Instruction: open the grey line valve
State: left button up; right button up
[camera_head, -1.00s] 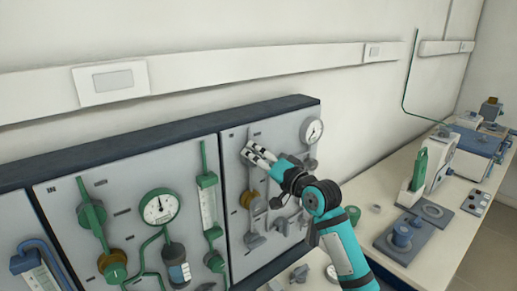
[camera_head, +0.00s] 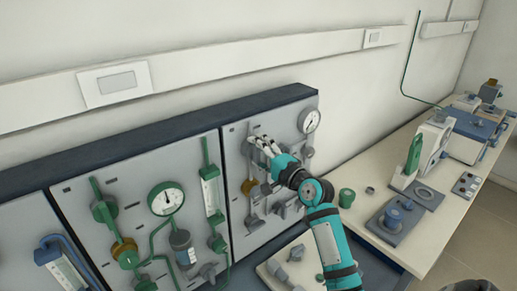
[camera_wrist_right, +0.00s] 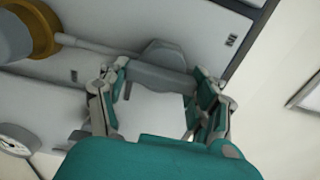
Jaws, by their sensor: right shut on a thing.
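The grey line runs down the rightmost panel (camera_head: 236,160), with a brass-coloured collar (camera_head: 249,187) on it. My right gripper (camera_head: 259,146) is at the upper part of this line, against the panel front. In the right wrist view my right gripper's fingers (camera_wrist_right: 158,88) stand on both sides of a grey valve handle (camera_wrist_right: 160,77) and are shut on it. The brass collar (camera_wrist_right: 35,28) shows at upper left there, beside a grey round body. In the head view the gripper hides most of the handle. My left gripper is not in view.
A round gauge (camera_head: 309,121) sits right of my gripper on the same panel. The middle panel carries a green line with another gauge (camera_head: 166,199). A bench (camera_head: 425,225) with several devices stands to the right.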

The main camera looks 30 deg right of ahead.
dwell(0.5)
jog(key=o, duration=1.2)
jog(key=shift+s, duration=0.1)
jog(key=s, duration=0.8)
jog(key=s+d, duration=0.1)
jog(key=s, duration=0.2)
jog(key=shift+s, duration=0.4)
jog(key=shift+f, duration=0.1)
